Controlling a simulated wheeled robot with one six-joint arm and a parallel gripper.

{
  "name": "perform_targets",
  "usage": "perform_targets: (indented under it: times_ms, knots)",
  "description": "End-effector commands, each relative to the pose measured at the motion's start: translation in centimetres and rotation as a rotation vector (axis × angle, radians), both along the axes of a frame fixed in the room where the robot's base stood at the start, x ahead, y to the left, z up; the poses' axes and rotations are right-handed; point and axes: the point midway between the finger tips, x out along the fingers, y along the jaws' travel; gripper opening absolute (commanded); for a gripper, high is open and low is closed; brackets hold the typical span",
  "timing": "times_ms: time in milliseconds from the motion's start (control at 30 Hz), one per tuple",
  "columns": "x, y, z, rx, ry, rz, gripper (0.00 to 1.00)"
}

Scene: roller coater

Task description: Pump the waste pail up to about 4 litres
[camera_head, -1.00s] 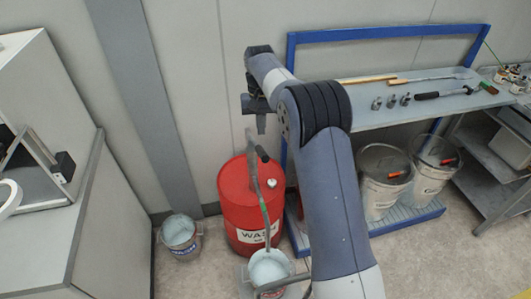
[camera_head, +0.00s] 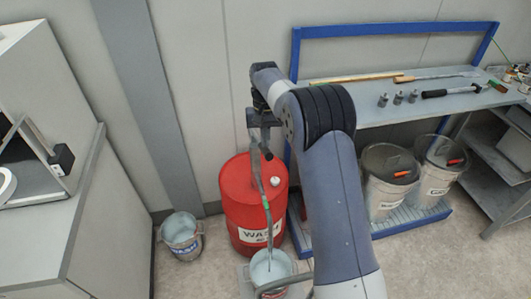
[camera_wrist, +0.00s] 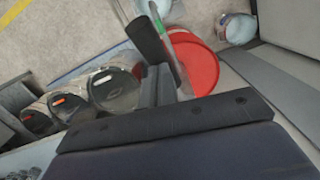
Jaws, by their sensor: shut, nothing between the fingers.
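The red drum (camera_head: 235,190) labelled WASH stands on the floor with a hand pump (camera_head: 256,165) on top. A thin spout line runs from the pump down into a pail (camera_head: 270,285) in front, which holds pale liquid; its label is unclear. A second pail (camera_head: 181,238) with pale liquid stands left of the drum; its blue label is hard to read. My gripper (camera_head: 260,145) is shut and empty, right by the pump's upper part and handle. In the wrist view, my gripper (camera_wrist: 157,85) is close to the dark handle grip (camera_wrist: 151,40); contact is unclear.
A grey cabinet (camera_head: 100,200) is at the left. A grey cart (camera_head: 500,160) is at the far right.

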Motion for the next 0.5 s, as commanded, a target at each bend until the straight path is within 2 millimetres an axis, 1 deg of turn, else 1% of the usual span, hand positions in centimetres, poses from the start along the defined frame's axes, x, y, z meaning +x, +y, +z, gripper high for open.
perform_targets:
  times_ms: [333,500]
  knots:
    - [0.0,0.0,-0.1,0.0,0.001,0.0,0.0]
    - [0.0,0.0,-1.4,0.0,0.003,0.0,0.0]
